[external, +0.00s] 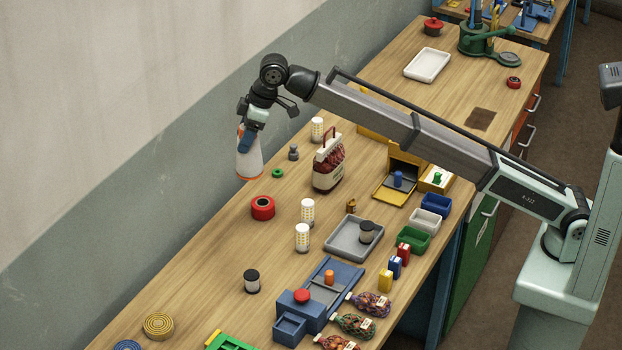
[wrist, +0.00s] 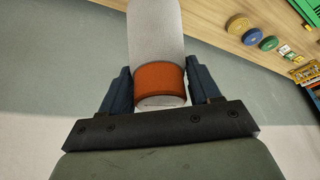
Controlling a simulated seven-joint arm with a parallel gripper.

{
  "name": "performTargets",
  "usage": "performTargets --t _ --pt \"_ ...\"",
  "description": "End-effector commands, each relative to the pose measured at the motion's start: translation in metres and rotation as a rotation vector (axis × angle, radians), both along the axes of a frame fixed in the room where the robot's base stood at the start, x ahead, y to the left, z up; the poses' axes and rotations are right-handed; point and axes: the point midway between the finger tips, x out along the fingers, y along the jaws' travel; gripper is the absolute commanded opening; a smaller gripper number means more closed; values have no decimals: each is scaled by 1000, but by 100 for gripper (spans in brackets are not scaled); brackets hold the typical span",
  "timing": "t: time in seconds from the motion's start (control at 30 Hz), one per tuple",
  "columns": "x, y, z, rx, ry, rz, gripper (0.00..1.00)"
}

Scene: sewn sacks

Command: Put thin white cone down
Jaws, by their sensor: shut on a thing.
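A red roll (external: 262,208), a green ring (external: 278,173) and a small grey weight (external: 293,152) stand near the cone. A red-filled carrier (external: 328,170) and white patterned cylinders (external: 307,211) are to the right.

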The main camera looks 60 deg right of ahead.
Motion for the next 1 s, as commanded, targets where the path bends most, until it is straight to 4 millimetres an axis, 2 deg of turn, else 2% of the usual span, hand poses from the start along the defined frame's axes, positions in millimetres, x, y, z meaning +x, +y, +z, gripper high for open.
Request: performTargets --t 0.23,0.37,0.47,0.57,0.8,1.0 --pt "1 -3 7 0 0 -3 12" --pt "11 -20 7 0 0 -24 12" --pt "25 -47 5 0 0 -56 12" --pt "43 -83 1 0 0 -100 12" --pt "77 -183 -16 0 -1 -211 12" --pt "88 -268 -37 0 0 -302 12"
